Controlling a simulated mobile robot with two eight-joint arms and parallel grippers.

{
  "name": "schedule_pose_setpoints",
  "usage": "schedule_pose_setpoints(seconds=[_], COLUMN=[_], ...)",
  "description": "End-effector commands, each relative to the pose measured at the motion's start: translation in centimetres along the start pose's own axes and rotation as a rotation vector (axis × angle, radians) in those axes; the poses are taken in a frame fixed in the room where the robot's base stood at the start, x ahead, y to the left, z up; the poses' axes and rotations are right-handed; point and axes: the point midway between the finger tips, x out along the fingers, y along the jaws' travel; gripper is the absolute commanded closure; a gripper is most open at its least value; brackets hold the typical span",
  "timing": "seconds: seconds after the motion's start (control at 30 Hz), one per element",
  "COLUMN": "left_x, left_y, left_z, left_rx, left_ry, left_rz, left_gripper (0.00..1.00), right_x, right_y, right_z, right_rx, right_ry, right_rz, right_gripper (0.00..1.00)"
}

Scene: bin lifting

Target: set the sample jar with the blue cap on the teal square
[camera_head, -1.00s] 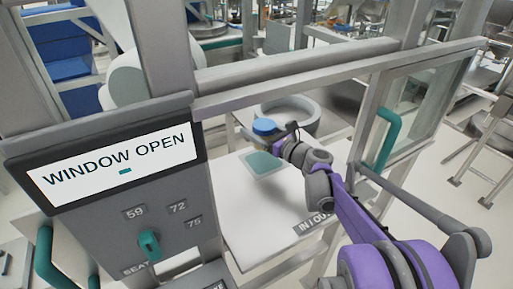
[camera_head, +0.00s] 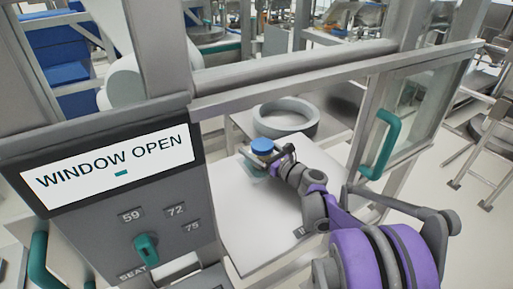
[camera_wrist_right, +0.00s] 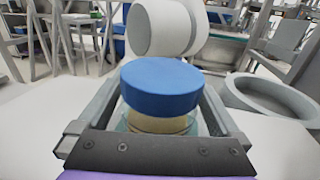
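The sample jar with the blue cap (camera_head: 262,146) stands upright between the fingers of my right gripper (camera_head: 265,158). In the right wrist view the blue cap (camera_wrist_right: 161,86) hides the far part of the jar, and the two fingers flank its clear body with tan contents. The fingers look shut on it. The teal square (camera_head: 254,170) lies on the white surface just below the jar, mostly hidden by jar and gripper. I cannot tell whether the jar's base touches it. My left gripper is not in view.
A grey ring-shaped basin (camera_head: 286,118) stands behind the jar. A grey frame bar (camera_head: 300,85) crosses above the opening. A glazed window with a teal handle (camera_head: 381,145) is to the right. A panel reading "WINDOW OPEN" (camera_head: 112,170) stands at left. The white surface (camera_head: 235,225) in front is clear.

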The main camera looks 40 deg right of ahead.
Motion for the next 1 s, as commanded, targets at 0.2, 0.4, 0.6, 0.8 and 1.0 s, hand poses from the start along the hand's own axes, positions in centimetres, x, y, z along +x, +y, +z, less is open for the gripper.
schedule_pose_setpoints(seconds=[0.2,0.4,0.6,0.8,1.0], left_x=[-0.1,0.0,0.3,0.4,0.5], left_y=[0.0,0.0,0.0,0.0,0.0], left_z=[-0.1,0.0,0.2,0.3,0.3], left_rx=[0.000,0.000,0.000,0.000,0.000], left_ry=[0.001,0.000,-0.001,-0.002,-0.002], left_rz=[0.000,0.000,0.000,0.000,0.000], left_gripper=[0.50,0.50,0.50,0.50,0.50], right_x=[0.0,-2.3,-6.7,-10.3,-11.9], right_y=[0.0,-0.1,-0.1,-0.1,0.0], right_z=[0.2,0.3,0.3,0.3,0.3], right_rx=[0.000,0.000,-0.001,-0.001,0.000], right_ry=[0.000,0.000,0.000,0.000,0.000], right_rz=[0.000,-0.003,-0.005,-0.003,-0.001], right_gripper=[0.00,0.00,0.00,0.00,0.00])
